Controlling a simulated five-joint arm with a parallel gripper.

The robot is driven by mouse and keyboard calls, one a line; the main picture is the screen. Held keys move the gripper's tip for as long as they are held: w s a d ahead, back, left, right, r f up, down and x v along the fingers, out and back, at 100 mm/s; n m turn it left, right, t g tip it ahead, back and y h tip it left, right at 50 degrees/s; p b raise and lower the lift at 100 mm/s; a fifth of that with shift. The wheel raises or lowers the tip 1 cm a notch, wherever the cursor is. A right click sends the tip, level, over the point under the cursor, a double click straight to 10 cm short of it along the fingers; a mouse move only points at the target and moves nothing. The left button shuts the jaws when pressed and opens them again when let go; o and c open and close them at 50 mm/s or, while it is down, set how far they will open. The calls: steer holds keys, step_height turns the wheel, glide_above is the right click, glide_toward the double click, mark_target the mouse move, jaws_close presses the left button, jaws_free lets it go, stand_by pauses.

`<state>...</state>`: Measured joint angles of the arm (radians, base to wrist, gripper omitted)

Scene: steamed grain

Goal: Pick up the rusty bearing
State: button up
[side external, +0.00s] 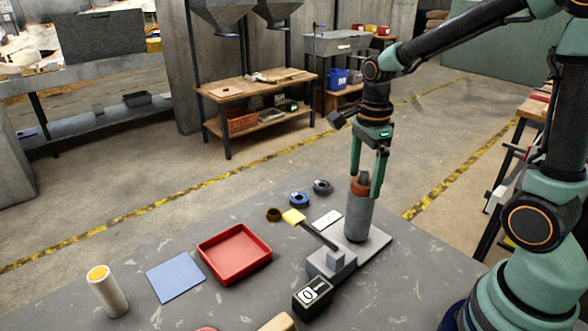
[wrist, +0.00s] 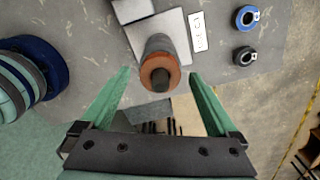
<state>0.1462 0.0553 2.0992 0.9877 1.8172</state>
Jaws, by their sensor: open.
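A rusty orange-brown ring, which looks like the rusty bearing (side external: 361,184), sits around a dark shaft end on top of an upright grey cylinder (side external: 358,217). The wrist view shows the bearing (wrist: 148,78) from above, with the shaft through its middle. My gripper (side external: 365,186) points down over it, open. In the wrist view its two green fingers (wrist: 160,76) stand to the left and right of the bearing, with a gap on each side. No contact shows.
The cylinder stands on a grey plate (side external: 378,244) beside a block with a yellow-ended lever (side external: 294,216). A brown ring (side external: 274,214), blue ring (side external: 299,199) and dark ring (side external: 322,186) lie behind. A red tray (side external: 205,246), blue sheet (side external: 175,276) and black numbered box (side external: 312,296) are left and front.

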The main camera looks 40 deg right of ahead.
steer(key=shift+f, duration=0.35)
jaws_close()
steer(key=shift+r, duration=0.2)
step_height(320, 180, up, 20)
steer(key=shift+f, duration=0.15)
stand_by(0.3)
